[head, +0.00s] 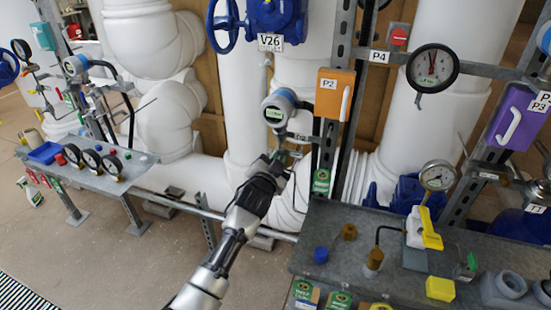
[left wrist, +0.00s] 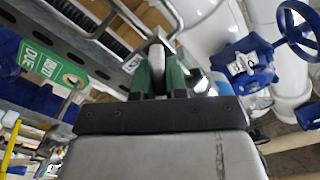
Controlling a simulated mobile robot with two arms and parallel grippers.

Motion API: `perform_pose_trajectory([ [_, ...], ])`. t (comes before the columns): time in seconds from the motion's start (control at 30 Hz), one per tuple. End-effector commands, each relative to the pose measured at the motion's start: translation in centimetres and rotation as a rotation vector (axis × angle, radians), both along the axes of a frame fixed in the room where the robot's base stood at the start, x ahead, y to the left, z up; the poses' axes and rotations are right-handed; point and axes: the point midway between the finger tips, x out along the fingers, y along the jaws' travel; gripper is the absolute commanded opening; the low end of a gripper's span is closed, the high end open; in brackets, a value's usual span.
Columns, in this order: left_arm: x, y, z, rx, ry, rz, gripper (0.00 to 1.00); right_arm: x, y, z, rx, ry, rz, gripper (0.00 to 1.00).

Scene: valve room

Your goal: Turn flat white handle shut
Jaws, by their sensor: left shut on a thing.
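My left gripper (head: 277,157) reaches up from the bottom of the head view to the pipework below a round blue-and-grey gauge (head: 279,107). In the left wrist view its two green fingertips (left wrist: 158,76) are closed around a narrow, pale flat piece (left wrist: 157,52), which looks like the flat white handle. The fingers hide most of it, and its angle to the pipe cannot be told. In the head view the arm and gripper cover the handle. My right gripper is not in view.
An orange box (head: 328,94) marked P2 and a purple box (head: 516,115) carry other white handles. A metal upright stands just right of my gripper. A grey bench (head: 340,240) with fittings is at lower right; a gauge table (head: 110,185) is at left.

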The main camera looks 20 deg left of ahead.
Motion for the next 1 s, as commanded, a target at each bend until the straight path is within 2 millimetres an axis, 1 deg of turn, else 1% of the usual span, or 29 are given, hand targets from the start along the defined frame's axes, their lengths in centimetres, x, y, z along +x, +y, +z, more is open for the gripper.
perform_pose_trajectory([
  [0.1,0.01,-0.06,-0.06,0.115,-0.004,0.000,0.00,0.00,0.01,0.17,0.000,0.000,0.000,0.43],
  [0.6,-0.01,-0.38,-0.56,0.585,-0.019,-0.001,0.00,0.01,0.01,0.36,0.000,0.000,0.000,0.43],
  [0.8,-0.01,-0.44,-0.73,0.744,-0.025,-0.001,0.00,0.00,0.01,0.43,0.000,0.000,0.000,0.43],
  [1.0,-0.01,-0.49,-0.85,0.857,-0.029,-0.001,0.00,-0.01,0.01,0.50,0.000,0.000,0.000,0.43],
])
